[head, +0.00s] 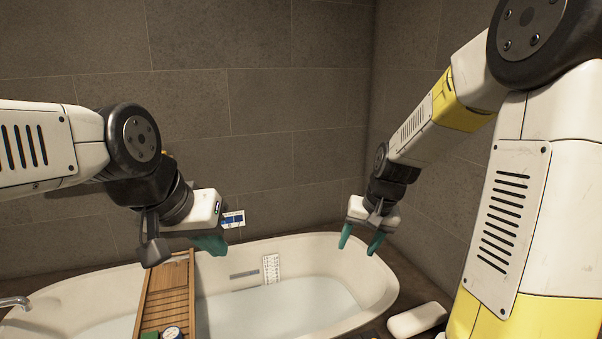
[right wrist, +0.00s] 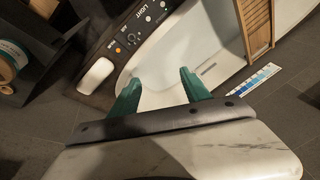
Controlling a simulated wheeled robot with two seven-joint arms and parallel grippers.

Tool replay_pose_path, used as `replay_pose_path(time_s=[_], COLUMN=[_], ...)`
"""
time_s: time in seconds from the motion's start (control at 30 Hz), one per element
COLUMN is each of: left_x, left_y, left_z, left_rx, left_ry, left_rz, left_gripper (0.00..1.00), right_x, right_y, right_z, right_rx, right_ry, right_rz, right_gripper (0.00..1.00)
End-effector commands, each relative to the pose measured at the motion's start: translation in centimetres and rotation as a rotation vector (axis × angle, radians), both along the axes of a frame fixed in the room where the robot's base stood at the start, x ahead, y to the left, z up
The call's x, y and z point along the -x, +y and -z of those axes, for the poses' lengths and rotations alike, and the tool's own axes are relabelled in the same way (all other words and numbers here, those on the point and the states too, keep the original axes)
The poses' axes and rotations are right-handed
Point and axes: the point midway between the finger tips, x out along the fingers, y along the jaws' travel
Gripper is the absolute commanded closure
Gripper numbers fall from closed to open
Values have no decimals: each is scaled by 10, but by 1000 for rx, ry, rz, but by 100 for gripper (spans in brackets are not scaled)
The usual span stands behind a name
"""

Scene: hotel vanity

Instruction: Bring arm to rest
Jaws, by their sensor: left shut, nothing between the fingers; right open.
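My left gripper (head: 212,244) has teal fingers and hangs above the far side of the bathtub (head: 330,262), just right of the wooden bath tray. Its fingers are together with nothing visible between them. My right gripper (head: 360,243) is at the right end of the tub, above its rim, with its two teal fingers spread and empty. The right wrist view shows the same open fingers (right wrist: 160,88) over the tub edge. Neither gripper touches any object that I can make out.
The slatted wooden tray (head: 168,290) spans the tub, with a green item (head: 150,335) and a round item (head: 172,333) at its near end. A white rounded object (head: 417,320) lies right of the tub. A tap (head: 15,302) is at left. Tiled walls (head: 270,110) stand behind.

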Motion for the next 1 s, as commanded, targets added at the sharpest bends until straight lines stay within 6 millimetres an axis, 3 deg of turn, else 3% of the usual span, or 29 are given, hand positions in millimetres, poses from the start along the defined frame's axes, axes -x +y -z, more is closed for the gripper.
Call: replay_pose_path(time_s=[0.03,0.2,0.3,0.5,0.7,1.0], left_x=[0,0,0,0,0,0], left_y=[0,0,0,0,0,0], left_z=[0,0,0,0,0,0], left_rx=[0,0,0,0,0,0], left_ry=[0,0,0,0,0,0], left_rz=[0,0,0,0,0,0], left_gripper=[100,100,100,100,100,100], right_x=[15,69,103,159,183,185], right_y=[0,1,0,-2,-3,-3], right_z=[-24,-78,-100,-122,-126,-126], right_rx=[-4,-1,12,41,61,62], right_ry=[-36,-124,-177,-256,-288,-291], right_rz=[-14,-65,-94,-135,-152,-154], right_gripper=[44,44,44,44,44,44])
